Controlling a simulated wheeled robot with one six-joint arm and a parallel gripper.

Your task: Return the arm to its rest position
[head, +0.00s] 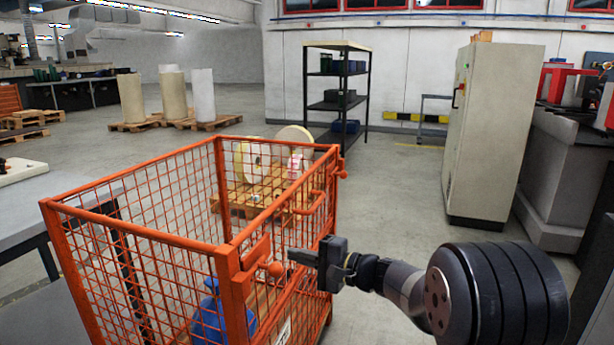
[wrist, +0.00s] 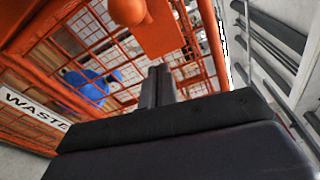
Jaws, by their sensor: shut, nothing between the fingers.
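My gripper (head: 303,256) is shut and empty. In the head view it points left, close beside the near right corner of an orange mesh cage cart (head: 229,275), just below the cart's orange knob. I cannot tell whether it touches the cart. My arm extends from the lower right of the head view. In the wrist view the shut fingers (wrist: 160,72) point up toward the cage, with the orange knob (wrist: 128,10) and an orange plate above them. A white "WASTE" label (wrist: 34,108) shows at the left of the wrist view.
A blue object (head: 209,318) lies inside the cage. Behind the cage, a pallet (head: 256,196) holds rolls. A grey cabinet (head: 497,130) stands at the right and a black shelf (head: 337,105) at the back. The floor between cage and cabinet is clear.

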